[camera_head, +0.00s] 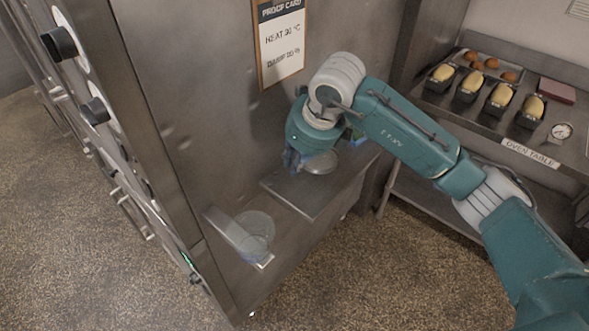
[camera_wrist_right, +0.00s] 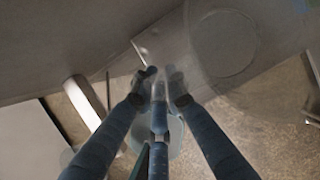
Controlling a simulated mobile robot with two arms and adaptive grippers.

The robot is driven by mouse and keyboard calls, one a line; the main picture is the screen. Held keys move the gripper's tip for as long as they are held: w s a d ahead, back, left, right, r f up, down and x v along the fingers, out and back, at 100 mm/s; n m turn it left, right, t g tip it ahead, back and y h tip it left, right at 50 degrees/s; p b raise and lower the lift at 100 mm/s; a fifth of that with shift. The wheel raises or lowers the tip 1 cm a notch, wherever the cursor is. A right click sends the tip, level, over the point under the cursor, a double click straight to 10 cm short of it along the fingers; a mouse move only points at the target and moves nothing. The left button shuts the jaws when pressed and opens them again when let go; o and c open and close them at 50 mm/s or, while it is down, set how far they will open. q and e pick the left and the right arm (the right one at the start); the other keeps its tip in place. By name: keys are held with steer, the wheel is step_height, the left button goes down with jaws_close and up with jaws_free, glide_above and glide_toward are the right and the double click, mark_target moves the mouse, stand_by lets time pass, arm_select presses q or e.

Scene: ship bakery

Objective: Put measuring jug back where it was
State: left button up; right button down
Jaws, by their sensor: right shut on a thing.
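My right gripper (camera_head: 293,160) is low in front of the steel cabinet, at a narrow steel shelf (camera_head: 292,196). It is shut on a clear vessel, which I take to be the measuring jug (camera_head: 321,163); its round outline shows just right of the fingers. In the right wrist view the fingertips (camera_wrist_right: 161,82) are close together, and the jug's large clear round body (camera_wrist_right: 228,45) lies to their upper right, overlapping the shelf. I cannot tell whether the jug touches the shelf. The part in the fingers is hard to make out. My left gripper is not in view.
Another clear, bluish vessel (camera_head: 256,232) stands at a small ledge nearer the cabinet's front edge. A proof card (camera_head: 280,45) hangs on the cabinet. At right, the oven table (camera_head: 480,122) holds loaf tins, a tray of buns and a dial gauge (camera_head: 561,131).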

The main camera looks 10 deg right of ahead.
steer(key=shift+s+f, duration=0.1)
steer(key=shift+f, duration=0.1)
step_height(320, 180, down, 4)
steer(key=shift+r+p, duration=0.2)
steer(key=shift+p, duration=0.4)
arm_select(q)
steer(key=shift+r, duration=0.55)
arm_select(e)
steer(key=shift+f, duration=0.2)
steer(key=c, duration=1.7)
jaws_free()
steer(key=shift+c, duration=0.2)
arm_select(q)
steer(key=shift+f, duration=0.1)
